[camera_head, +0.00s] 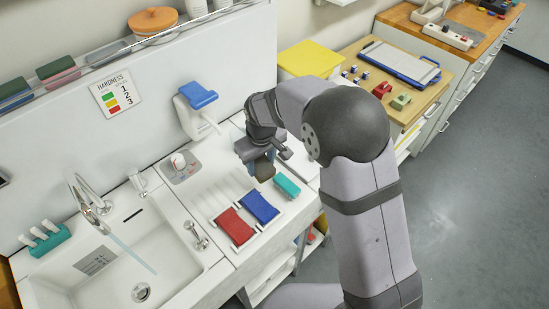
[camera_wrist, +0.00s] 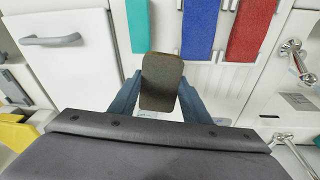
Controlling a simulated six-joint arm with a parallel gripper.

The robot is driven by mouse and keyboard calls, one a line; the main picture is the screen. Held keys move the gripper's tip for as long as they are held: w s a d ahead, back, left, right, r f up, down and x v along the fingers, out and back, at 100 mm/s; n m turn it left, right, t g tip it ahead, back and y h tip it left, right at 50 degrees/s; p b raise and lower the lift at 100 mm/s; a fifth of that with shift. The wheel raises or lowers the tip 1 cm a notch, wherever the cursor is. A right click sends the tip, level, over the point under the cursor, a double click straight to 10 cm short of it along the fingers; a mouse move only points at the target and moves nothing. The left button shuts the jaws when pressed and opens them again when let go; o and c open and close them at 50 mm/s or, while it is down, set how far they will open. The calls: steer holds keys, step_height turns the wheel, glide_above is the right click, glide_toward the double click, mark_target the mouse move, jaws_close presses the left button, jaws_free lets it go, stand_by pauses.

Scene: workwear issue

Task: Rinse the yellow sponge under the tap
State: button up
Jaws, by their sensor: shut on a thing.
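My gripper (camera_head: 258,160) is shut on a small dark olive-brown block (camera_head: 264,171), raised over the counter right of the sink. The tap (camera_head: 92,200) stands at the back of the white sink (camera_head: 185,277), well left of my gripper. A thin pale blue stream (camera_head: 130,253) slants from the tap into the basin.
A blue-topped dispenser (camera_head: 198,96) stands behind. A small lever valve (camera_head: 196,235) rises at the sink's right edge. A yellow box (camera_head: 309,60) is at the back.

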steer(key=s+a+f+n+y+b, duration=0.1)
steer(key=s+a+n+b, duration=0.2)
steer(key=s+a, duration=0.3)
steer(key=s+a+f+n+y+b, duration=0.2)
steer(key=s+a, duration=0.4)
steer(key=s, duration=0.8)
steer(key=s+a+f+n+y+b, duration=0.1)
steer(key=s+a+n+b, duration=0.3)
steer(key=s, duration=0.6)
steer(key=shift+s+a+f+n+y, duration=0.25)
steer(key=shift+a+n, duration=0.35)
steer(key=shift+a, duration=0.6)
steer(key=shift+w+a, duration=0.1)
steer(key=w+a+f+p, duration=0.1)
steer(key=w+a+p, duration=0.1)
steer(key=a, duration=0.4)
steer(key=w+a+f+p, duration=0.1)
steer(key=w+a+p, duration=0.1)
steer(key=w+a, duration=0.2)
steer(key=shift+a+f, duration=0.35)
steer(key=shift+a, duration=0.85)
